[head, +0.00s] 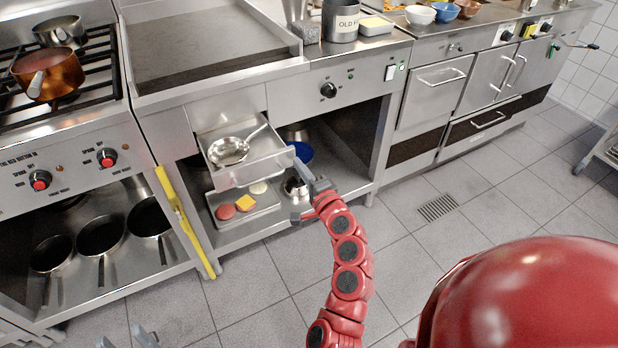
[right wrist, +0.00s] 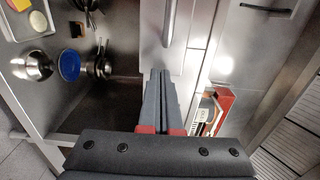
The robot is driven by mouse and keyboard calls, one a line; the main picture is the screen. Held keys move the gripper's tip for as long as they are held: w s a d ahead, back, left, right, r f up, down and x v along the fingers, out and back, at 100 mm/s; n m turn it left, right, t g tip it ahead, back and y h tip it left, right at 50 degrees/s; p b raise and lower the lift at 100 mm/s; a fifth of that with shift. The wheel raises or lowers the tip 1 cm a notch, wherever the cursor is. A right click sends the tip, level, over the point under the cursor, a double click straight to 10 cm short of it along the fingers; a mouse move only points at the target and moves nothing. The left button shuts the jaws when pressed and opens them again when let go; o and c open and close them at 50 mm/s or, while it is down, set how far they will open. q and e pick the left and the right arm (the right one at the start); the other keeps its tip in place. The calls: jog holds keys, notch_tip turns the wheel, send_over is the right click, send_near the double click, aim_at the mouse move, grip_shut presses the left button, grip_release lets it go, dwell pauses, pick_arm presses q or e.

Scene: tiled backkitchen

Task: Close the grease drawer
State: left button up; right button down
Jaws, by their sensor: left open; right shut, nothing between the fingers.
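The grease drawer (head: 257,171) is pulled out from under the griddle in the head view. A frying pan (head: 228,151) lies in it, its handle pointing to the back right. My right gripper (head: 298,163) is shut and empty, its fingertips close to the drawer's right front corner. I cannot tell whether they touch it. In the right wrist view its closed fingers (right wrist: 160,90) point at a metal panel that looks like the drawer front (right wrist: 152,50). My left gripper (head: 126,338) is open at the bottom left edge, far from the drawer and only partly in view.
Below the drawer, a tray (head: 262,208) with patties and cheese stands on the shelf. A blue bowl (head: 303,151) and metal pots are to its right. A yellow bar (head: 182,220) runs down left of the cabinet. The floor in front is clear.

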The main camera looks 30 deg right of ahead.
aim_at(276, 133)
jog(key=shift+w, duration=0.45)
jog(key=w, duration=0.4)
jog(key=w+b, duration=0.1)
jog(key=w, duration=0.9)
jog(key=shift+w+a+b, duration=0.25)
jog(key=shift+b, duration=0.15)
